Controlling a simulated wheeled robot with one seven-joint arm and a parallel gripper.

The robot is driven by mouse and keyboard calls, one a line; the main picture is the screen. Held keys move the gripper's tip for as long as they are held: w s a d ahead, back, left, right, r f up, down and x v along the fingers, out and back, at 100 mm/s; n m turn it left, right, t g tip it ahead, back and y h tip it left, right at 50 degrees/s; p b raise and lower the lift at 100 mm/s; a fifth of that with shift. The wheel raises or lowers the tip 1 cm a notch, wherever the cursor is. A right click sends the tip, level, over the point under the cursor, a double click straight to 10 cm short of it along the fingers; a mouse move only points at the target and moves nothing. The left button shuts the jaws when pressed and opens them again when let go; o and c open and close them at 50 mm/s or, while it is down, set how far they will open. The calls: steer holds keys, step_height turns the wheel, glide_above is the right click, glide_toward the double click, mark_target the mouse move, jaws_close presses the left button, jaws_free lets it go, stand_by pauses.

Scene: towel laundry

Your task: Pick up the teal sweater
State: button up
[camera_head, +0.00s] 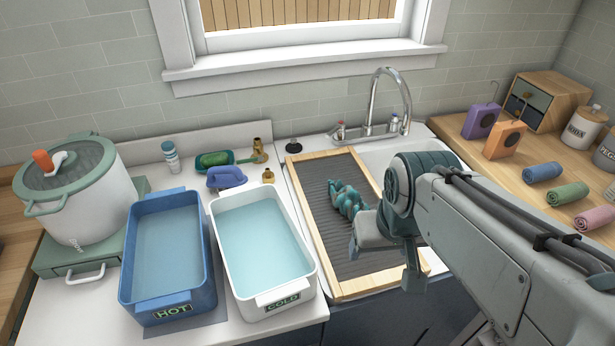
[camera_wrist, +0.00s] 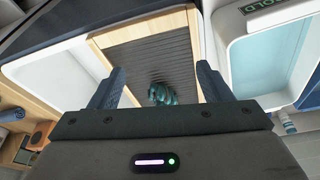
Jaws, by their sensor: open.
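The teal sweater (camera_head: 347,197) lies as a crumpled, twisted bundle on the dark ribbed panel of a wood-framed washboard (camera_head: 312,222) over the sink. My gripper (camera_head: 385,260) is beside it, to its lower right in the head view, and its near parts hide some of the board. In the wrist view the sweater (camera_wrist: 162,94) shows between the two fingers of my gripper (camera_wrist: 160,85), beyond the palm edge. The fingers are wide apart with nothing held between them. The palm hides the lower part of the wrist view.
A white COLD tub (camera_head: 310,268) and a blue HOT tub (camera_head: 210,285), both with water, stand left of the board. A faucet (camera_head: 388,100) rises behind the sink. Rolled towels (camera_head: 543,172) and small boxes (camera_head: 484,120) sit on the right wooden counter. A large pot (camera_head: 104,218) stands far left.

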steer(key=shift+o, duration=1.1)
steer(key=w+a+r+n+g+h, duration=0.1)
steer(key=w+r+n, duration=0.1)
steer(key=w, duration=1)
steer(key=shift+r+n+g, duration=0.3)
steer(key=shift+r+g, duration=0.1)
steer(key=shift+r, duration=0.05)
steer(key=n+g+h, duration=0.1)
steer(key=n+g, duration=0.1)
glide_toward(347, 191)
steer(key=f, duration=0.4)
steer(key=s+d+f+p, duration=0.1)
steer(key=shift+f, duration=0.4)
steer(key=shift+w+d+f+p, duration=0.15)
steer(key=shift+f+p, duration=0.1)
steer(key=shift+f, duration=0.75)
steer(key=shift+d+f+p, duration=0.15)
steer(key=shift+f+p, duration=0.05)
steer(key=shift+f, duration=0.8)
steer(key=shift+w+d+f+p, duration=0.15)
steer(key=shift+f+p, duration=0.1)
steer(key=shift+f, duration=0.7)
steer(key=c, duration=1.2)
steer(key=shift+r, duration=0.15)
steer(key=shift+c, duration=0.2)
